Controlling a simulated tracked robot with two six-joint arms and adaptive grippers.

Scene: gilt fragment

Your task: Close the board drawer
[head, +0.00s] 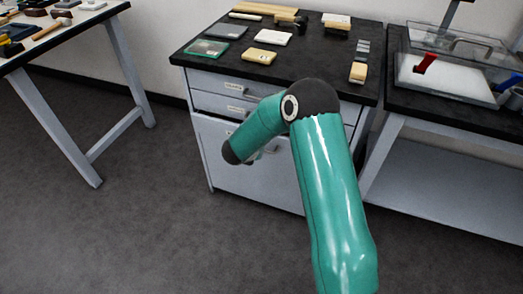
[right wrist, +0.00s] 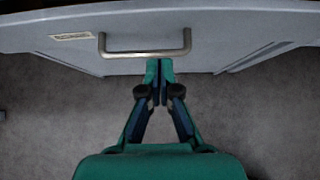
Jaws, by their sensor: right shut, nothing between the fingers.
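The grey cabinet (head: 207,150) has labelled drawers under a dark top. An upper drawer (head: 205,80) and a drawer below it (head: 207,101) show in the head view; their labels are too small to read, so I cannot tell which is the board drawer. My right arm hides much of their fronts. In the right wrist view, a drawer front (right wrist: 235,30) carries a metal bar handle (right wrist: 120,54) and a small label (right wrist: 72,36). My right gripper (right wrist: 158,66) is shut and empty, its tips close to the handle; contact is unclear. My left gripper is out of view.
The cabinet top holds several pads, boxes and tools, including a green tray (head: 205,48). A bench with a clear-walled box (head: 455,72) stands close on the right. Another table (head: 60,38) stands at left, with open floor (head: 140,200) between.

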